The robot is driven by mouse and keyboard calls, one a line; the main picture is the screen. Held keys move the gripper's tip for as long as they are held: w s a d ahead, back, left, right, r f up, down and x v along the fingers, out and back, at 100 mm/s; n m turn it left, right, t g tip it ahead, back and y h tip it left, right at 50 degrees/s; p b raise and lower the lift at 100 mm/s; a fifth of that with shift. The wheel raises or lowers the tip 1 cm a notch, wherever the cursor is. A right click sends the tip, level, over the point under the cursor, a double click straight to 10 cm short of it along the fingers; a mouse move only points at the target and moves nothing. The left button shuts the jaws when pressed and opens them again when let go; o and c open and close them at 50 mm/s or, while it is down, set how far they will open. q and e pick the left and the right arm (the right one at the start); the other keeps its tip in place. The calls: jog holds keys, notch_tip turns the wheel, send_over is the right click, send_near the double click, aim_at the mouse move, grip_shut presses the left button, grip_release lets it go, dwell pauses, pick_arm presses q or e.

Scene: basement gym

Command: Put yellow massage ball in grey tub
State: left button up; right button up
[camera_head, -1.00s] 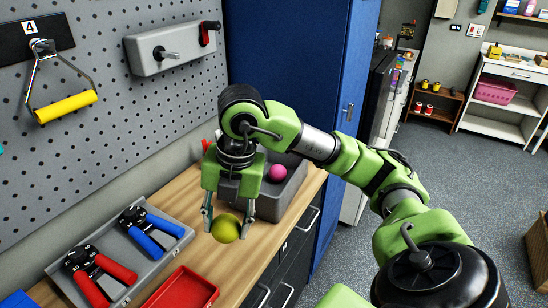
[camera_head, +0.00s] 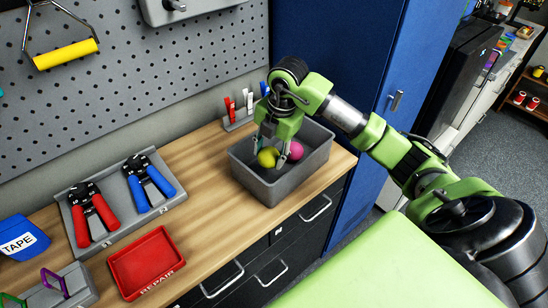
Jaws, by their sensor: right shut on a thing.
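The yellow massage ball (camera_head: 268,157) is between the fingers of my right gripper (camera_head: 270,153), which is shut on it. Ball and fingertips are inside the opening of the grey tub (camera_head: 283,190), toward its left part. A pink ball (camera_head: 294,151) is in the tub just right of the yellow one. I cannot tell whether the yellow ball touches the tub floor. The tub stands on the wooden bench near its right end. My left gripper is not in view.
A red tray (camera_head: 146,262) and a grey tray (camera_head: 117,222) with red-handled and blue-handled tools lie to the left on the bench (camera_head: 208,178). Red and white clips (camera_head: 238,105) stand behind the tub. A blue cabinet (camera_head: 345,50) rises at the right.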

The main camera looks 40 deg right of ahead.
aim_at(270, 166)
jog(key=shift+f, duration=0.4)
notch_tip(270, 166, down, 3)
jog(key=shift+d+f+p, duration=0.15)
jog(key=shift+p, duration=0.4)
jog(key=shift+f, duration=0.55)
jog(key=o, duration=1.3)
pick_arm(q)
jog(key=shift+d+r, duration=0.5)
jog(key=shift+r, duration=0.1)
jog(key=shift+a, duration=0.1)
